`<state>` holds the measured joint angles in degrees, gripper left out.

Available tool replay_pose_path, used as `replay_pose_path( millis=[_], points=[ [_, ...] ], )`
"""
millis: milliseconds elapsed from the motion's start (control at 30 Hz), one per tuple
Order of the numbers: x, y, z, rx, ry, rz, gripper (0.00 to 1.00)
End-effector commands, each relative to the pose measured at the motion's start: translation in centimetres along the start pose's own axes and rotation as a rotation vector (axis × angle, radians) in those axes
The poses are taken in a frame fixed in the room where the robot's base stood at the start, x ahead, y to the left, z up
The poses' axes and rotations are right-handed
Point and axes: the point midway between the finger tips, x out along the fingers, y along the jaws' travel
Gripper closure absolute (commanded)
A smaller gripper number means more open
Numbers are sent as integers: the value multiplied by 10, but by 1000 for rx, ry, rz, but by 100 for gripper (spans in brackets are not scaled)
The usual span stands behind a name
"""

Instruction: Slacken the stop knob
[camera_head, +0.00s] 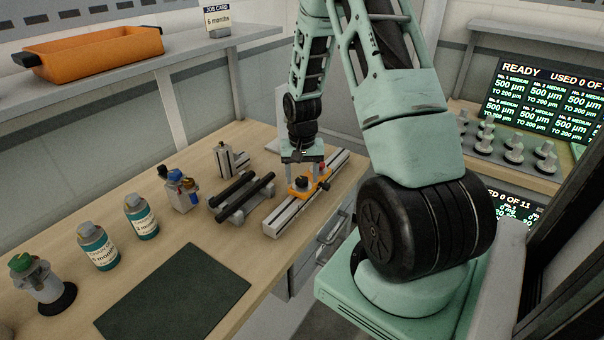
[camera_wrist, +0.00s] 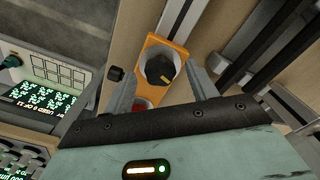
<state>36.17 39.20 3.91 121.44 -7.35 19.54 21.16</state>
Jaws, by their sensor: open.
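The stop knob is dark and round with a yellow mark on top, and shows in the wrist view (camera_wrist: 159,69). It sits on an orange stop block (camera_wrist: 180,52), which rides on a grey metal rail (camera_head: 285,214). In the head view the knob (camera_head: 301,182) is small, below my gripper (camera_head: 303,172). My gripper is open, pointing down, with one finger on either side of the knob in the wrist view. I cannot tell how far the fingertips stand above the block. A red part (camera_wrist: 139,105) on the block is partly hidden by my gripper.
Two dark bars on a stand (camera_head: 240,196) lie left of the rail. Small bottles (camera_head: 180,190), teal-labelled bottles (camera_head: 97,245) and a dark green mat (camera_head: 175,290) are farther left. An orange tray (camera_head: 95,55) sits on the shelf. A lit screen (camera_head: 545,100) is at right.

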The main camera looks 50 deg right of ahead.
Motion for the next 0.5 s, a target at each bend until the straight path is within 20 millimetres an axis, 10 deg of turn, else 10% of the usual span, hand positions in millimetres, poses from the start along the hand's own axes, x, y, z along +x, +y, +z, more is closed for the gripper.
replay_pose_path(
  millis=[300,500],
  points=[
    [3,0,0,0,0,0,43],
    [3,0,0,0,0,0,87]
  ],
)
